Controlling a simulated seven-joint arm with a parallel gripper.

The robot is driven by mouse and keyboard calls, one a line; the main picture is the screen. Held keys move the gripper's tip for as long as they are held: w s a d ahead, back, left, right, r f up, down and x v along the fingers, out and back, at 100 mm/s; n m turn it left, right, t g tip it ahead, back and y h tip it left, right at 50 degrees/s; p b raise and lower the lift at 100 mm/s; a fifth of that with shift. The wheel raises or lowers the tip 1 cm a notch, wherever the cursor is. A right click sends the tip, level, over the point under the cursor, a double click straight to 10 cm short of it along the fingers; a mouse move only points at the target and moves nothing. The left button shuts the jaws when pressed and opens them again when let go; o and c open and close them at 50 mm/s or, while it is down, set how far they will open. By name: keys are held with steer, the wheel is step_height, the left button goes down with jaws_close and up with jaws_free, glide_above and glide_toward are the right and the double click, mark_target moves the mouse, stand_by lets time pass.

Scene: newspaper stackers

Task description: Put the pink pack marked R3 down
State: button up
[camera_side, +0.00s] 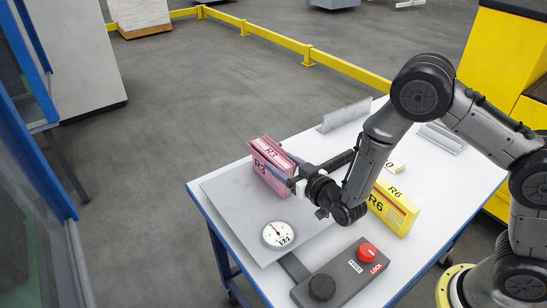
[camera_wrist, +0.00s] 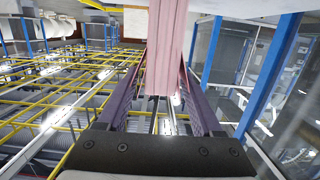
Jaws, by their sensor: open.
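The pink pack marked R3 (camera_side: 266,172) stands upright on the grey plate (camera_side: 240,222) at the left part of the table. In the wrist view the pack (camera_wrist: 168,45) rises between my two fingers. My gripper (camera_side: 296,171) reaches in from the right at the pack, with its fingers on either side of it. The jaws are open, and the wrist view also shows the gripper (camera_wrist: 167,88). How wide the gap is between each finger and the pack is hard to tell. The fingers hide part of the pack's right side.
A round dial (camera_side: 278,234) sits at the plate's front. A control box (camera_side: 341,276) with a red button and a black knob stands at the table's front. A yellow pack marked R6 (camera_side: 393,209) stands right of my gripper. Metal brackets (camera_side: 346,115) stand at the back.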

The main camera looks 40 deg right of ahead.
steer(key=s+r, duration=0.1)
steer(key=s, duration=0.6)
steer(key=s+d+r+g+y, duration=0.1)
steer(key=s+d+r+g, duration=0.15)
steer(key=r, duration=0.35)
steer(key=s+d+r+g+y, duration=0.1)
steer(key=s+r+g, duration=0.2)
steer(key=r, duration=0.2)
steer(key=s+d+r+g, duration=0.1)
steer(key=s+d, duration=0.1)
steer(key=s, duration=0.5)
steer(key=s+d+r+g+h, duration=0.1)
steer(key=s+d+g, duration=0.1)
steer(key=s, duration=0.5)
steer(key=s+d+r+g+h, duration=0.1)
steer(key=s+d+g, duration=0.1)
steer(key=s, duration=0.5)
steer(key=shift+s+d+r, duration=0.3)
steer(key=shift+d+r, duration=0.1)
steer(key=shift+d, duration=0.1)
